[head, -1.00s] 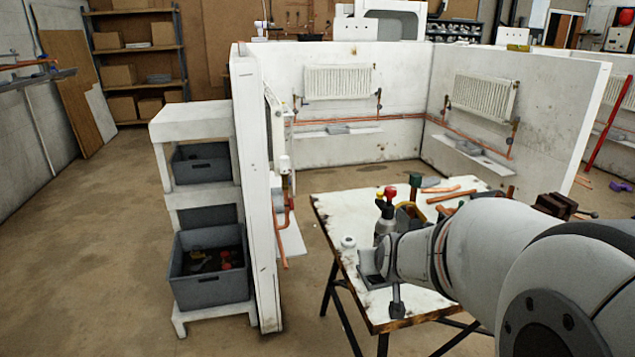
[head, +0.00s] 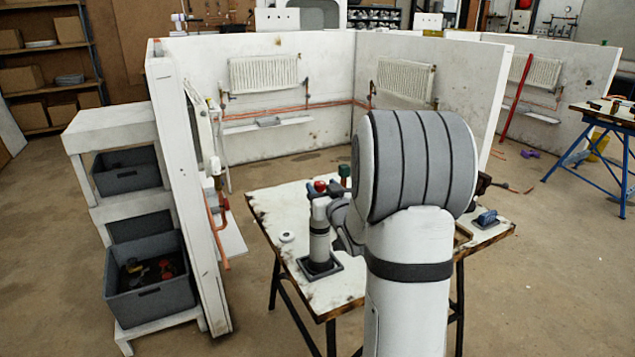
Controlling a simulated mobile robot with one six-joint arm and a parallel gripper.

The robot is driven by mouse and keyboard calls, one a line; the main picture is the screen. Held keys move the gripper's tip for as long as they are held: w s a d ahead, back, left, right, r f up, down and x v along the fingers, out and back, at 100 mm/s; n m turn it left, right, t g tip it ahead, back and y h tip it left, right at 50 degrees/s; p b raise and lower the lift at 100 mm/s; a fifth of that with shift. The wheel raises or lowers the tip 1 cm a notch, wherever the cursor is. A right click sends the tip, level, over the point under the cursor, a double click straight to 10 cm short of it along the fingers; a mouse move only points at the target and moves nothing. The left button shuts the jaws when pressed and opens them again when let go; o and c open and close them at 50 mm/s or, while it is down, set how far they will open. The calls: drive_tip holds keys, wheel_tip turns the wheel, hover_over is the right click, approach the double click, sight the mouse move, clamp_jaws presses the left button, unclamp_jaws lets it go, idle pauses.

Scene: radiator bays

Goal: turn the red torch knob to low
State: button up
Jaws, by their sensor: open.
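The red torch knob (head: 320,186) shows as a small red spot on the left half of the workbench (head: 270,207). The torch body below it is mostly hidden behind my pale wrist. My gripper (head: 319,268) is at the lower end of that wrist, low over the left front part of the bench. It is open, with nothing seen between its jaws, and appears nearer to the camera than the knob. The fingertips are too small and dark to make out clearly. My large arm links cover the middle of the bench.
A green-topped item (head: 344,171) stands just right of the knob. A white round piece (head: 287,236) lies left of my wrist. A blue tool (head: 487,217) lies at the bench's right. A white partition (head: 187,190) and grey crates (head: 151,287) stand left.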

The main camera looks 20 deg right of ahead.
drive_tip(key=shift+w+d, duration=0.15)
drive_tip(key=shift+w, duration=1.15)
drive_tip(key=c, duration=0.9)
drive_tip(key=shift+c, duration=0.2)
drive_tip(key=shift+y, duration=0.3)
drive_tip(key=n+y, duration=0.2)
drive_tip(key=shift+y, duration=0.3)
drive_tip(key=shift+n+g+y, duration=0.4)
drive_tip(key=shift+n+y, duration=0.9)
drive_tip(key=shift+y, duration=0.7)
